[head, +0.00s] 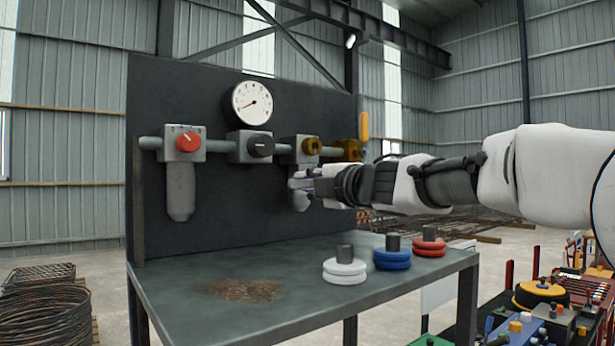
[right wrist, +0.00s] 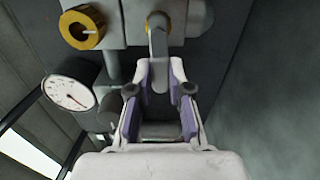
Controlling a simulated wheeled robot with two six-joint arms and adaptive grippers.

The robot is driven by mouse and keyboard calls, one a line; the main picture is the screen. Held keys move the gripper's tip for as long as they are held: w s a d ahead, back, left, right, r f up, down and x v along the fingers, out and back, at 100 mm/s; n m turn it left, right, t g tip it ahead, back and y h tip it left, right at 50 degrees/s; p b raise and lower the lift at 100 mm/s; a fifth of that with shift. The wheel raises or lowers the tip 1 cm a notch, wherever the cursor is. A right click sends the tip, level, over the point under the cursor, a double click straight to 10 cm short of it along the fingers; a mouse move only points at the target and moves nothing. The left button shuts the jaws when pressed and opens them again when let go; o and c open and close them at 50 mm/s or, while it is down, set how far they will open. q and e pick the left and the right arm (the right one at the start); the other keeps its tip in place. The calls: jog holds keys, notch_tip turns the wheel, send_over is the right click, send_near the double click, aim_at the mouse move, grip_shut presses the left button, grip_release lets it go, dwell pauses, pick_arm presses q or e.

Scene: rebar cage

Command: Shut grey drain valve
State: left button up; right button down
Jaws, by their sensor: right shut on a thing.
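A grey drain valve lever (right wrist: 158,45) hangs from a grey block in the right wrist view. My right gripper (right wrist: 161,78) comes from below, with its purple-padded fingers on either side of the lever's lower end, shut on it. In the head view my right gripper (head: 298,188) is at the panel, just below the block with the brass knob (head: 312,146); it hides most of the valve there. The brass knob also shows in the right wrist view (right wrist: 82,27). My left gripper is in neither view.
The dark panel (head: 230,210) carries a red knob (head: 187,142), a black knob (head: 260,146), a gauge (head: 252,103) and a yellow lever (head: 363,125). White (head: 345,270), blue (head: 392,259) and red (head: 429,246) ringed pieces stand on the bench (head: 185,278). Its left part is clear.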

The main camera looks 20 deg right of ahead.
jog(key=shift+r+m, duration=0.2)
jog(key=shift+m, duration=0.2)
jog(key=c, duration=1.1)
grip_release()
jog(key=shift+f, duration=0.1)
